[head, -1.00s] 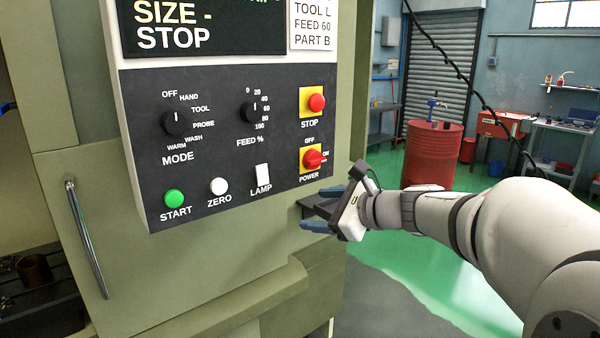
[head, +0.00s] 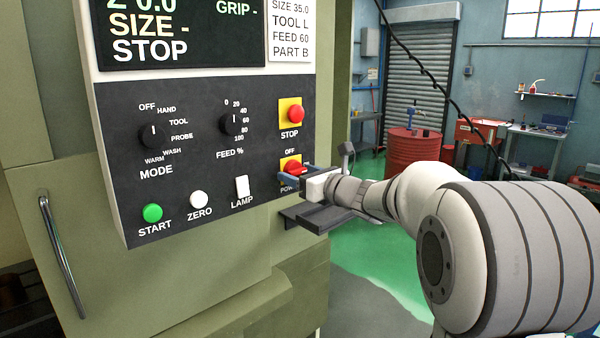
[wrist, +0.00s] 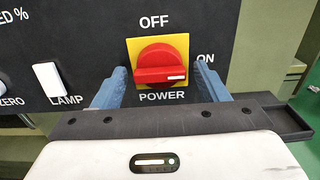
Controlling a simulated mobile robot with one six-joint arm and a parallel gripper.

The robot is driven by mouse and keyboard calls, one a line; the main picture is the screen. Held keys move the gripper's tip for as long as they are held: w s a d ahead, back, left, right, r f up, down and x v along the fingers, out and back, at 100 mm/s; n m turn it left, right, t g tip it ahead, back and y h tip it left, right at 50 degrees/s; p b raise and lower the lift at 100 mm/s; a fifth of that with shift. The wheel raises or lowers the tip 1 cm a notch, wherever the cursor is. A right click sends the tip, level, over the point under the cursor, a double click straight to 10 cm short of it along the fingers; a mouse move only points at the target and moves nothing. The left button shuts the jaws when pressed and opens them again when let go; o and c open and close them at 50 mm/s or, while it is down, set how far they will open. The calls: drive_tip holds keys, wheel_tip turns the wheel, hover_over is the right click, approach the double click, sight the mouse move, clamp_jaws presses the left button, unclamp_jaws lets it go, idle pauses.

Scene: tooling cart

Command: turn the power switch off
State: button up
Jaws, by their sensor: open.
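The power switch (wrist: 160,66) is a red rotary knob on a yellow plate. In the wrist view its white mark points right, toward ON; OFF is printed above. In the head view the knob (head: 292,168) is partly hidden by my gripper (head: 290,179). My gripper also shows in the wrist view (wrist: 160,85), open, with one blue finger to the left of the knob and one to the right. Both fingers look apart from the knob, with nothing held between them.
The red STOP button (head: 295,114) sits above the switch. The white LAMP rocker (head: 242,187) is to its left, with the ZERO button (head: 199,199) beyond it. A dark shelf (head: 312,217) juts out below the panel's right corner. A red drum (head: 408,151) stands farther back.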

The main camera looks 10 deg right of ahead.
drive_tip(key=shift+a, duration=0.1)
drive_tip(key=shift+c, duration=0.5)
drive_tip(key=c, duration=0.8)
drive_tip(key=shift+f+b, duration=0.1)
drive_tip(key=shift+b, duration=0.35)
drive_tip(key=shift+w+n+b, duration=0.15)
drive_tip(key=shift+n+b, duration=8.75)
drive_tip(key=shift+b, duration=2.35)
